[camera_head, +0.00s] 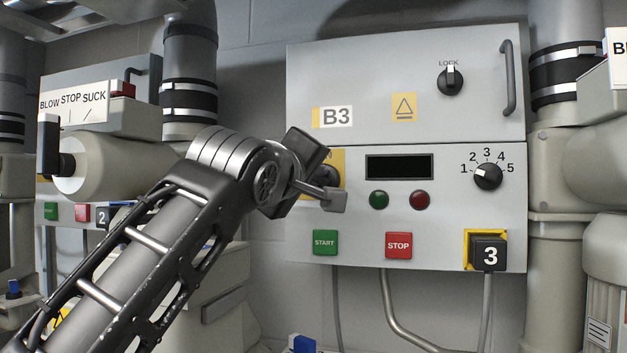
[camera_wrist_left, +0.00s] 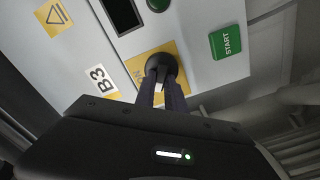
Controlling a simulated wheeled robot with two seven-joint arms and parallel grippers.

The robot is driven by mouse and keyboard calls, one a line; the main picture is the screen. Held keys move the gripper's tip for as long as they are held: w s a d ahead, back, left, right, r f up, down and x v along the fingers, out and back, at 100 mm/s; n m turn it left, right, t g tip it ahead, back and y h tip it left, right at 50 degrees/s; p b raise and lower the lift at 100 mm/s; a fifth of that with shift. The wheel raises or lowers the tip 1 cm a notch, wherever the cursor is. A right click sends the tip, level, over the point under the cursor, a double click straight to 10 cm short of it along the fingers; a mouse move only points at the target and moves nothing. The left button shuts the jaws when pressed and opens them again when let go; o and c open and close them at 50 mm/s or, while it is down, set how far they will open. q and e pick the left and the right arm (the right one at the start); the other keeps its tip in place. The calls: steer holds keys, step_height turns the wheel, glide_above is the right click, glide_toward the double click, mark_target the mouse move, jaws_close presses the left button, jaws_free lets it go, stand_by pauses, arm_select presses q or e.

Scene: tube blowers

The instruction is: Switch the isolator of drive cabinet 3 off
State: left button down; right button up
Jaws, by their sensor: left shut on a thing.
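Drive cabinet 3 (camera_head: 300,70) is a grey box marked B3, with a black plug (camera_head: 490,254) numbered 3 at its lower right. Its isolator (camera_head: 329,173) is a round black rotary switch on a yellow plate (camera_head: 340,158) at the panel's left side. My left gripper (camera_head: 335,197) is at the isolator and covers much of it in the head view. In the left wrist view its two fingers (camera_wrist_left: 163,92) are shut on the handle of the isolator (camera_wrist_left: 160,63). The handle's exact angle is mostly hidden. My right gripper is in neither view.
The panel also carries a display (camera_head: 400,167), a green lamp (camera_head: 379,200), a red lamp (camera_head: 420,200), START (camera_head: 325,242) and STOP (camera_head: 398,245) buttons and a selector (camera_head: 488,176). A lock knob (camera_head: 451,80) and door handle (camera_head: 508,78) sit above. A neighbouring blower (camera_head: 110,165) stands left.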

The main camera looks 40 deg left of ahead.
arm_select(q)
steer(key=shift+a+f+n+b, duration=0.1)
steer(key=shift+f+n+b, duration=0.1)
steer(key=shift+n, duration=1.6)
steer(key=shift+f+n+b, duration=0.1)
steer(key=shift+n+b, duration=0.05)
steer(key=shift+n, duration=1.65)
steer(key=c, duration=1.4)
jaws_free()
steer(key=shift+s, duration=0.1)
